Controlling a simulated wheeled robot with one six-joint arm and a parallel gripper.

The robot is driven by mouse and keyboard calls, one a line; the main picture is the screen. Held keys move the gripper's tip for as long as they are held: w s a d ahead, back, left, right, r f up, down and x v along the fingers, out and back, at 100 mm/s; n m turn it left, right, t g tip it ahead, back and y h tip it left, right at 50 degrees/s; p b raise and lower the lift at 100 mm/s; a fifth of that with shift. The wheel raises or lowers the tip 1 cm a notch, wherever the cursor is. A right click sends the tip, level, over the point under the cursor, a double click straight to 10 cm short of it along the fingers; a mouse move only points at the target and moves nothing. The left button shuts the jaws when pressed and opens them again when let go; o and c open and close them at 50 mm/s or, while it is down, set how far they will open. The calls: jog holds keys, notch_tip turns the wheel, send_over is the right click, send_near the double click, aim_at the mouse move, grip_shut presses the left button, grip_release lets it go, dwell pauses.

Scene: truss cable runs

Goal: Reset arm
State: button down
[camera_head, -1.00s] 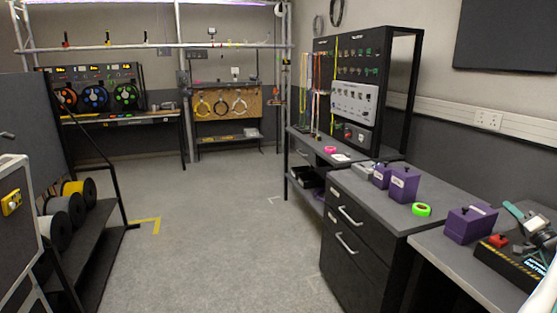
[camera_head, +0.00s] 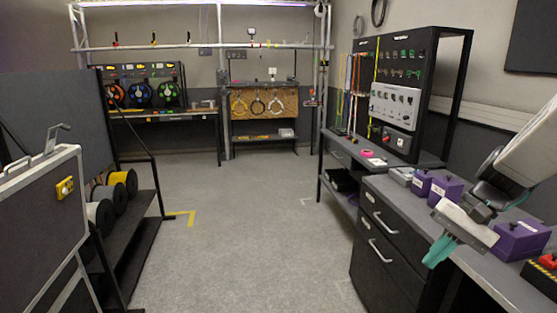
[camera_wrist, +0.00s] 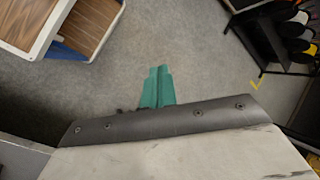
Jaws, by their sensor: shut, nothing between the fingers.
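My gripper (camera_head: 438,250) is in the head view at the right, with teal fingers pointing down and to the left. It is raised in front of the drawer cabinet and bench edge. In the wrist view the two teal fingers (camera_wrist: 157,88) lie side by side with no gap, over open grey floor. The gripper is shut and holds nothing. My pale arm (camera_head: 525,150) comes in from the right edge, bent at the dark wrist, and hides part of the bench behind it.
Purple boxes (camera_head: 521,240) and a red-buttoned unit (camera_head: 546,262) stand on the right bench, close to my arm. A drawer cabinet (camera_head: 385,240) is below. A cable spool rack (camera_head: 140,240) and grey case (camera_head: 50,215) are at left. The middle floor (camera_head: 250,220) is clear.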

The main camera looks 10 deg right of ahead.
jog(key=s+a+r+n+h, duration=0.3)
jog(key=s+a+n, duration=0.1)
jog(key=s+a, duration=0.2)
jog(key=s+a+r+n+t+h, duration=0.1)
jog(key=s+a+r+n+h, duration=0.1)
jog(key=s+a, duration=0.4)
jog(key=shift+s+a+r+n+h, duration=0.2)
jog(key=shift+a+r+n+h, duration=0.2)
jog(key=shift+a+n+h, duration=0.45)
jog(key=shift+d, duration=0.25)
